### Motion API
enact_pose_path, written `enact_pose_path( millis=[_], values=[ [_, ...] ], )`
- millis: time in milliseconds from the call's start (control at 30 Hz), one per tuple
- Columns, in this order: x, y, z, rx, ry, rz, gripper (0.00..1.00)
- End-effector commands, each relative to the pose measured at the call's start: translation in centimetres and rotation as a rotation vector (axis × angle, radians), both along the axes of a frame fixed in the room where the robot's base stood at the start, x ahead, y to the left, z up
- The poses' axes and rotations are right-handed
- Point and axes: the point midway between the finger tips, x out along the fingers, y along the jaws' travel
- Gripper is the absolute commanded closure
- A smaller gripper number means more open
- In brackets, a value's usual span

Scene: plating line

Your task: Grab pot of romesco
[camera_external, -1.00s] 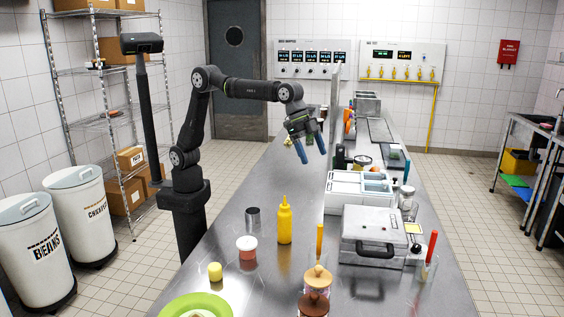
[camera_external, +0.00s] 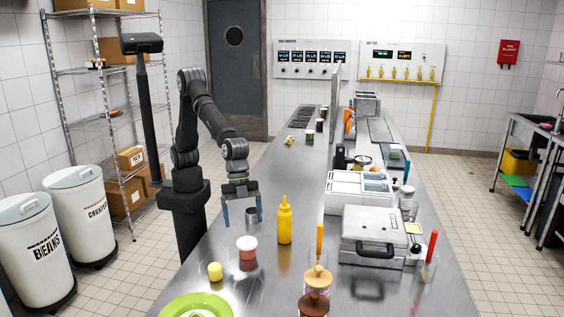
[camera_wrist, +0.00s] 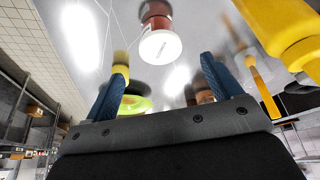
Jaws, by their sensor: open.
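The likely pot of romesco, a small reddish pot (camera_external: 247,254) with a white lid, stands upright on the steel counter. I cannot read any label on it. My gripper (camera_external: 242,219) is open and empty, with blue fingers pointing down, above the counter behind the pot. In the wrist view, the pot (camera_wrist: 157,14) shows at the top middle, beyond the gap between the open fingers (camera_wrist: 162,73).
A yellow squeeze bottle (camera_external: 285,222) stands right of the pot. A small yellow item (camera_external: 215,271) and a green plate (camera_external: 170,308) lie nearer the camera. Topped jars (camera_external: 315,302) stand at the front, and a grey press (camera_external: 368,236) is at right.

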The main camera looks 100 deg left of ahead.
Motion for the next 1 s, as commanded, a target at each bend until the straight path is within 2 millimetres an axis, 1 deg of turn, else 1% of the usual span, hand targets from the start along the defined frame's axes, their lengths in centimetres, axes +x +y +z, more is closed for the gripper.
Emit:
enact_pose_path(
  millis=[33,100,200,367,667,800,1000],
  values=[
    [0.1,-0.3,-1.0,0.002,0.002,0.0,0.16],
    [0.4,-0.7,-1.9,0.0,0.001,0.0,0.16],
    [0.6,-1.0,-2.8,0.0,0.001,0.0,0.16],
    [0.7,-1.3,-3.5,0.0,0.0,0.0,0.16],
    [1.5,-2.9,-7.2,0.001,0.003,-0.001,0.16],
    [1.7,-3.2,-7.7,-0.002,0.0,0.0,0.16],
    [1.7,-3.1,-7.7,-0.002,0.0,0.0,0.16]
  ],
)
